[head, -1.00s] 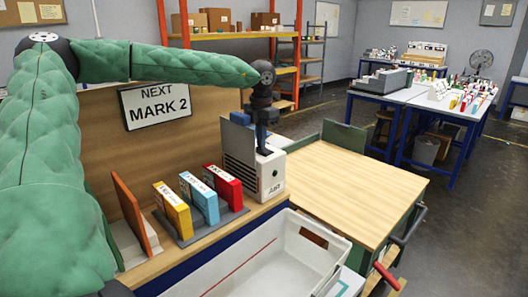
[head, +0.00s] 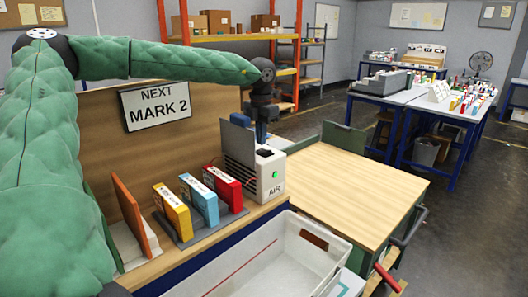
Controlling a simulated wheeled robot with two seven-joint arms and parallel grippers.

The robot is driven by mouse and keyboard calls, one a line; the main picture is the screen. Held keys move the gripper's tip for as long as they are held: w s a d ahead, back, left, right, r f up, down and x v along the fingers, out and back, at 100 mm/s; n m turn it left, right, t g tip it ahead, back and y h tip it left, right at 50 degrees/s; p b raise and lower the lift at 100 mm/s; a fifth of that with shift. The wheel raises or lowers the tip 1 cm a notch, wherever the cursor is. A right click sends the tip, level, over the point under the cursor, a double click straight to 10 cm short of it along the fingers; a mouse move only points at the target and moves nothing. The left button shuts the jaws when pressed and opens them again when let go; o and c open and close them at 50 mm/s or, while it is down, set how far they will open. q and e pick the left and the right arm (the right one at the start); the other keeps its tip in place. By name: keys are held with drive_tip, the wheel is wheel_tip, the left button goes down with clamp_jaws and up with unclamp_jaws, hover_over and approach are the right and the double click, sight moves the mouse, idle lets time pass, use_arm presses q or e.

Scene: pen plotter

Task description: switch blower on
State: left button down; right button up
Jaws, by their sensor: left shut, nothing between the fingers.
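The blower (head: 270,183) is a white box marked AIR at the right end of the wooden bench, with a grey slotted side facing the binders. A round light on its front glows green. A black switch (head: 264,153) sits on its top. My left gripper (head: 262,140) points down from above, shut and empty, with its tips a little above the switch. Whether the tips still touch the switch is hard to tell. My right gripper is not in view.
Yellow, blue and red binders (head: 222,187) stand in a grey rack left of the blower, beside an orange-brown board (head: 132,215). A white bin (head: 270,262) is in front. A bare wooden table (head: 350,185) stands to the right.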

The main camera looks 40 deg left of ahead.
sight(261, 150)
use_arm(q)
drive_tip(key=shift+r+p, duration=0.5)
drive_tip(key=shift+r, duration=2.1)
drive_tip(key=shift+r, duration=0.1)
